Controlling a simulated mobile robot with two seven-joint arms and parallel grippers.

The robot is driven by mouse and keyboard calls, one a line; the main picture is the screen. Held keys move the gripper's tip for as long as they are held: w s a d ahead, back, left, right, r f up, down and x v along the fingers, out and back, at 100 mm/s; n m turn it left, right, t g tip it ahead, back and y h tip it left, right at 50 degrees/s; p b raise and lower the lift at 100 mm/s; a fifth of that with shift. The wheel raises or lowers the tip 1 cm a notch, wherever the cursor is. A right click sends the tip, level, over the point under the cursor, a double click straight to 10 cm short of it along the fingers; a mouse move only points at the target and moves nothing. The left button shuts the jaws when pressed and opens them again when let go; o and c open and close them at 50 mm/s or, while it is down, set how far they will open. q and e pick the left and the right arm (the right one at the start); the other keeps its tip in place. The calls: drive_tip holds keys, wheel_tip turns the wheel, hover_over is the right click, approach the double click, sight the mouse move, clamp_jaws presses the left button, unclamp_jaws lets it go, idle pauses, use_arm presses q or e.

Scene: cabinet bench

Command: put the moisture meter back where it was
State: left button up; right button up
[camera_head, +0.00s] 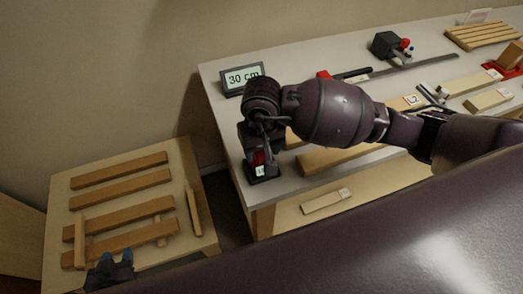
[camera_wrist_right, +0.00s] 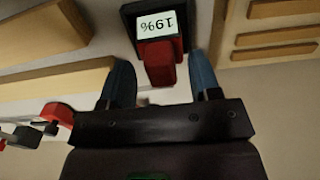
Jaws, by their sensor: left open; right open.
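The moisture meter (camera_head: 261,168), a dark block with a lit display and a red part, is at the bench's front left corner in the head view. In the right wrist view the meter (camera_wrist_right: 157,22) shows a 19% reading, and its red part lies between the fingertips. My right gripper (camera_wrist_right: 162,70) is open around that red part, with gaps visible on both sides. In the head view the right wrist partly hides the meter.
The low table (camera_head: 60,200) holds several wooden strips (camera_head: 120,190). A display reading 30 cm (camera_head: 241,79) stands at the back left of the bench (camera_head: 290,60). Boards (camera_head: 335,155), a black device (camera_head: 386,44) and red-handled tools lie further right. A gap separates table and bench.

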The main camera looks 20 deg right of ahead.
wheel_tip(320, 180, up, 11)
drive_tip(key=b, duration=0.1)
drive_tip(key=shift+f, duration=0.15)
idle(0.6)
